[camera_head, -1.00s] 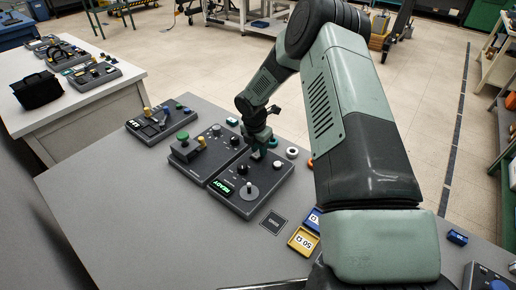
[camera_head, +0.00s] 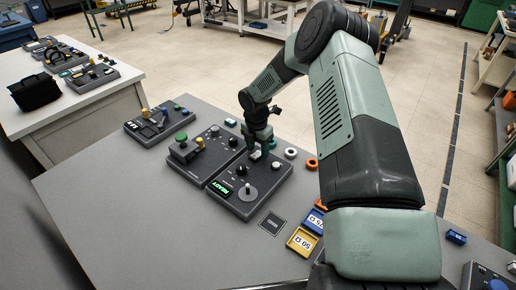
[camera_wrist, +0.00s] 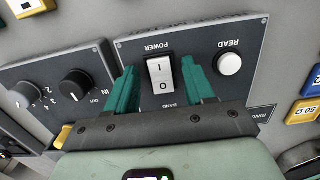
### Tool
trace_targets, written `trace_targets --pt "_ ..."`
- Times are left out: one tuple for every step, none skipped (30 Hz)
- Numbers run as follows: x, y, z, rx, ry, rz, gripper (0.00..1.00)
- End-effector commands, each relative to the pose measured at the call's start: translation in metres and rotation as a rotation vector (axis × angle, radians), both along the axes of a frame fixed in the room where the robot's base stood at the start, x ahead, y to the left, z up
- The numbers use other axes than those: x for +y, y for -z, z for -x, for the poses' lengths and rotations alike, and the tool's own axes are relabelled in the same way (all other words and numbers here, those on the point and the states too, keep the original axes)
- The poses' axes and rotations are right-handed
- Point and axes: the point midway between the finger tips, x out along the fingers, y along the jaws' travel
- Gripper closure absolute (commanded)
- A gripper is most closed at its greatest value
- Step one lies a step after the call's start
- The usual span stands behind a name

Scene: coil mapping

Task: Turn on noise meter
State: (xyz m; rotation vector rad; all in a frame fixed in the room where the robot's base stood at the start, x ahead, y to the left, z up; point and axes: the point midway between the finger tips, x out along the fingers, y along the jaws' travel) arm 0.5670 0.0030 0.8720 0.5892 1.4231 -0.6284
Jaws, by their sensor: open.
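A neighbouring dark box (camera_head: 205,145) with knobs and a green button adjoins on the left. Another device (camera_head: 158,121) stands farther left. White and orange rings (camera_head: 311,164) and yellow (camera_head: 302,241) and blue blocks lie to the right. The table's front left is clear.

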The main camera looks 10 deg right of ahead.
Motion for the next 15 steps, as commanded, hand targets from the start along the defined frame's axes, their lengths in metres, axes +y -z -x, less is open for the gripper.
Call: trace_targets --pt "0.0 -0.004 0.0 -0.001 0.0 0.0 0.47" --pt "0.0 -0.007 -0.001 -0.002 0.001 -0.001 0.47" --pt "0.0 -0.012 0.0 -0.003 0.001 0.0 0.47" --pt "0.0 -0.016 0.0 -0.003 0.001 0.0 0.47" --pt "0.0 -0.022 0.0 -0.004 0.0 0.001 0.47" --pt "0.001 -0.03 0.0 -0.003 -0.001 0.001 0.47" --pt "0.001 -0.036 0.0 -0.004 -0.001 0.0 0.47" --pt "0.002 -0.042 0.001 -0.004 0.0 0.0 0.47" --pt "0.002 -0.051 0.001 -0.004 0.0 0.0 0.47" --pt "0.002 -0.057 0.002 -0.004 0.0 0.001 0.47" --pt "0.002 -0.063 0.002 -0.005 0.0 0.001 0.47" --pt "0.003 -0.071 0.002 -0.004 0.001 0.001 0.47" --pt "0.003 -0.076 0.003 -0.003 0.001 0.0 0.47" --pt "0.003 -0.081 0.003 -0.003 0.0 0.0 0.47" --pt "0.004 -0.087 0.003 -0.003 0.0 0.0 0.47"
